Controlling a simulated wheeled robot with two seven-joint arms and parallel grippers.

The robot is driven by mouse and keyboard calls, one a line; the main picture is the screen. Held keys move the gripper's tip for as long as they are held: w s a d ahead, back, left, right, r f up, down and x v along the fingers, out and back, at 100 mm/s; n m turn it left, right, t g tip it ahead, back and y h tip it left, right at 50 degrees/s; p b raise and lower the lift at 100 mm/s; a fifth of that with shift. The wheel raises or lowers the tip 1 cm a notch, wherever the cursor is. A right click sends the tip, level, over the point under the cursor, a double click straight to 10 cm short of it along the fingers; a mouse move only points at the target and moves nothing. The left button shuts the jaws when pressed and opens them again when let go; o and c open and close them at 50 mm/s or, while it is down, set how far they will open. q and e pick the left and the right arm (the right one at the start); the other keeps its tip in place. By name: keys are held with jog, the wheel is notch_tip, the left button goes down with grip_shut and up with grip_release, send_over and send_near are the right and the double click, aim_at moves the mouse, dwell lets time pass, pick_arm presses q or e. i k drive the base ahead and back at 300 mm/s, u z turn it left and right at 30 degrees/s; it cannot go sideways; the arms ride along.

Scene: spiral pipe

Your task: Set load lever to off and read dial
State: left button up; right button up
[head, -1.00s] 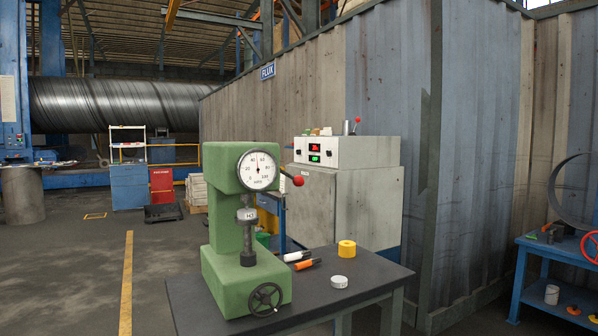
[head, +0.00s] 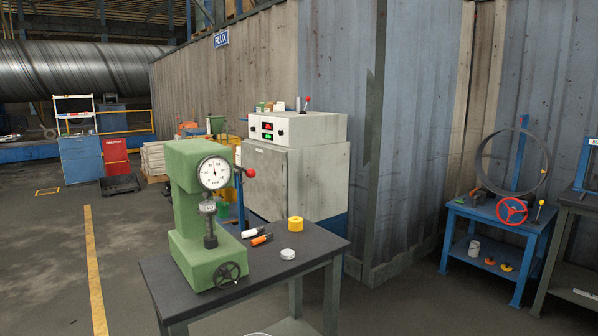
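A green hardness tester (head: 183,200) stands upright on a dark-topped table (head: 312,240). Its round white dial (head: 214,172) faces me, with a dark needle pointing roughly upward; the exact reading is too small to tell. The load lever (head: 244,173) is a short arm with a red ball end, sticking out to the right beside the dial. A dark indenter (head: 210,226) hangs below the head, and a black handwheel (head: 228,273) sits at the lower front. Neither of my grippers is in view.
On the table lie white and orange markers (head: 262,239), a yellow roll (head: 295,223) and a white disc (head: 288,254). A grey cabinet (head: 318,160) stands behind. A blue bench (head: 488,216) with a red handwheel (head: 511,210) stands at right. Floor between them is clear.

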aim_at(249, 173)
jog(key=z, duration=0.75)
jog(key=i, duration=2.55)
jog(key=u, duration=1)
